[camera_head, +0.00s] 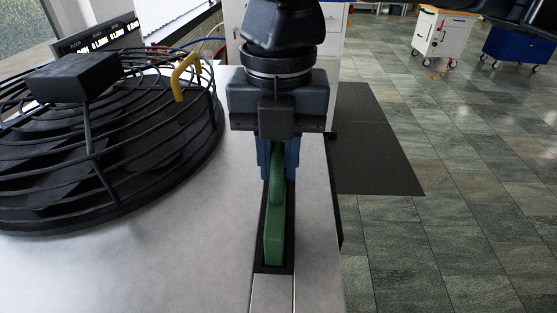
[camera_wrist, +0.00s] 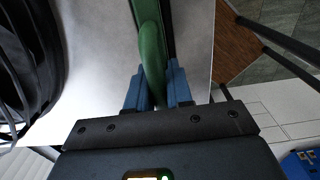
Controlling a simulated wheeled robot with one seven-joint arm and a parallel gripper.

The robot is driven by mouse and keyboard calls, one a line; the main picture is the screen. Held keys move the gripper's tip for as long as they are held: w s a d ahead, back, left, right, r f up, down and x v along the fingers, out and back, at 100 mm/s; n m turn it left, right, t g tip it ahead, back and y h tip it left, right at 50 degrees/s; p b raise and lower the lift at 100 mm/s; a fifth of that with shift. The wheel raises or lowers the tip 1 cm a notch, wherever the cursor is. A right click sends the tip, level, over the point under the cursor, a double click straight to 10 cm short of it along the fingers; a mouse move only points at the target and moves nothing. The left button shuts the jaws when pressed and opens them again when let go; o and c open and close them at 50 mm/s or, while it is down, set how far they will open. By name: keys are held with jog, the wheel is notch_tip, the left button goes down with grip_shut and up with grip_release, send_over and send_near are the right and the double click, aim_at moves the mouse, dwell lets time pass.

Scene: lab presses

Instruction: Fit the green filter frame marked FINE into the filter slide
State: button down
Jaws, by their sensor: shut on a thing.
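The green filter frame (camera_head: 273,240) stands on edge in the long dark filter slide (camera_head: 290,225) on the grey machine top. Its lower part is inside the slot; I cannot tell how deep it sits. My gripper (camera_head: 278,172) is above the slide with its blue fingers shut on the frame's raised green handle. In the wrist view the green frame's handle (camera_wrist: 151,48) runs between the blue fingers of my gripper (camera_wrist: 158,88). No FINE marking shows. My gripper hides the far end of the slide.
A round black wire guard (camera_head: 105,150) with a dark box (camera_head: 73,77) and a yellow handle (camera_head: 183,76) fills the left of the machine top. The metal surface (camera_head: 200,265) beside the slide is bare. Tiled floor (camera_head: 450,170) lies beyond the right edge.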

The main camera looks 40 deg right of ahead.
jog(key=shift+f, duration=0.45)
jog(key=shift+f, duration=0.2)
jog(key=c, duration=1)
grip_release()
jog(key=shift+r, duration=0.1)
notch_tip(320, 180, up, 12)
jog(key=shift+f, duration=0.1)
jog(key=shift+r, duration=0.25)
